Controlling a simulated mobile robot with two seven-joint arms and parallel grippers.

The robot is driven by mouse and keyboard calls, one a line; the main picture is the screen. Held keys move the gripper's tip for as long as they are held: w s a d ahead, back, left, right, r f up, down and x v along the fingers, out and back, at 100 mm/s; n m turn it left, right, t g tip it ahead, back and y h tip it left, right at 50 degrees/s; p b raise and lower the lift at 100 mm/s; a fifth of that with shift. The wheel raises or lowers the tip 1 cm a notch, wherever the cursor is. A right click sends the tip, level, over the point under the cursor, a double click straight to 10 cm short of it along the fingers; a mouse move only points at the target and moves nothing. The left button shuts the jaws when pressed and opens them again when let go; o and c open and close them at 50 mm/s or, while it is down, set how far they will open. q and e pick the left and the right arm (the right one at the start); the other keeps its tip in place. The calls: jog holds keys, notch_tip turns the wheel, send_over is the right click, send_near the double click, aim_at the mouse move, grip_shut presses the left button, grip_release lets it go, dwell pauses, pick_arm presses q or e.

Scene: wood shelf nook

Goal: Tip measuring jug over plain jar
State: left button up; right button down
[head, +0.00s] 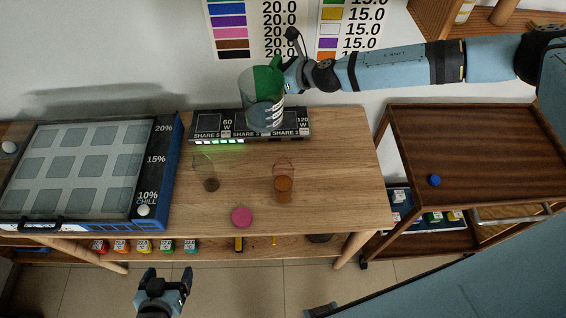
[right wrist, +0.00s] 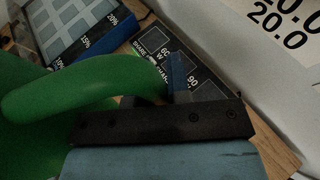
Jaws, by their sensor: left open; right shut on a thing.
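My right gripper (head: 292,72) is shut on the green handle (right wrist: 85,85) of the measuring jug. The jug (head: 260,108) is clear with dark markings and some green at its top; it hangs above the back of the wooden table, in front of the dark strip. Its exact tilt is hard to tell. Two clear glass vessels stand upright below it: the left one (head: 207,172) has a little dark brown content, the right one (head: 283,183) holds orange-brown content. I cannot tell which is the plain jar. My left gripper (head: 165,281) is open and empty, in front of the table.
A pink disc (head: 241,217) lies near the table's front edge. A blue-sided panel unit (head: 166,175) fills the left. A labelled dark strip (head: 210,126) with green lights runs along the back. A brown cart (head: 480,150) with a blue knob stands right. The table's right part is clear.

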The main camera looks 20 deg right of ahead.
jog(key=w+d+f+n+b, duration=0.1)
jog(key=d+f+b, duration=0.1)
jog(key=f, duration=0.4)
jog(key=w+d+f+g+y+b, duration=0.1)
jog(key=w+f+b, duration=0.1)
jog(key=f, duration=0.4)
jog(key=w+d+f+n+g+y+b, duration=0.1)
jog(key=d+f+b, duration=0.1)
jog(key=f+b, duration=0.2)
notch_tip(320, 180, down, 2)
jog(key=shift+w+d+f+n, duration=0.25)
jog(key=shift+w+d+n, duration=0.05)
jog(key=shift+w+d, duration=0.05)
jog(key=shift+r, duration=0.15)
